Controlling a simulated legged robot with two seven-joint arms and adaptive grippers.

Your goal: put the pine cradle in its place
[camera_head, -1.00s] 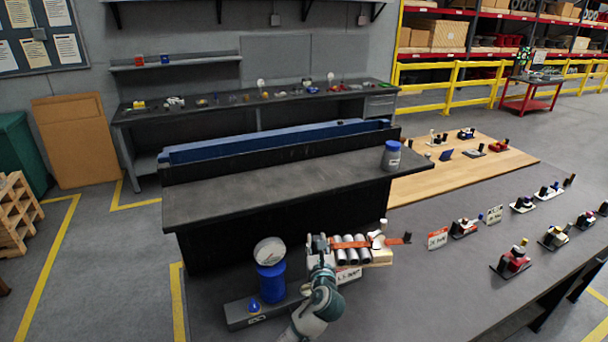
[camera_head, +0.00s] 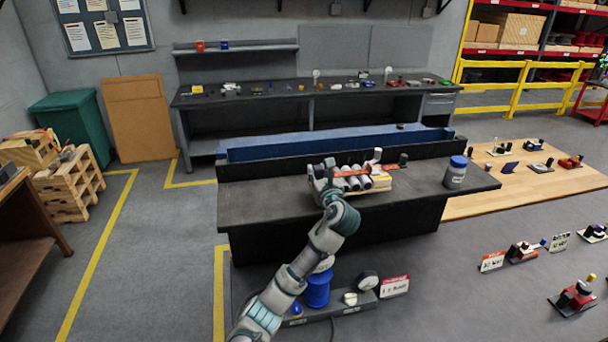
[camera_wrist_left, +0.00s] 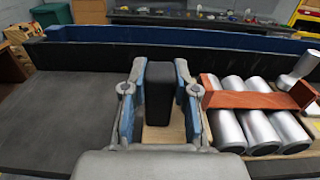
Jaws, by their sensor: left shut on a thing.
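The pine cradle (camera_head: 377,187) carries several silver cylinders under an orange-red strap and has a dark upright block at one end. My left gripper (camera_head: 319,175) is at its left end. In the left wrist view the gripper's blue-grey fingers (camera_wrist_left: 158,100) are shut on both sides of the black block (camera_wrist_left: 158,88), with pale pine (camera_wrist_left: 165,134) below. The cylinders (camera_wrist_left: 262,130) lie just right of the fingers. The cradle shows over the dark raised bench top (camera_head: 270,205); I cannot tell whether it touches it. My right gripper is not in view.
A blue-lidded grey jar (camera_head: 455,173) stands at the bench top's right end. A long blue beam (camera_head: 330,143) runs behind a dark ledge. A blue cylinder (camera_head: 317,290) and a round gauge (camera_head: 368,282) are on the lower front. The bench top's left part is clear.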

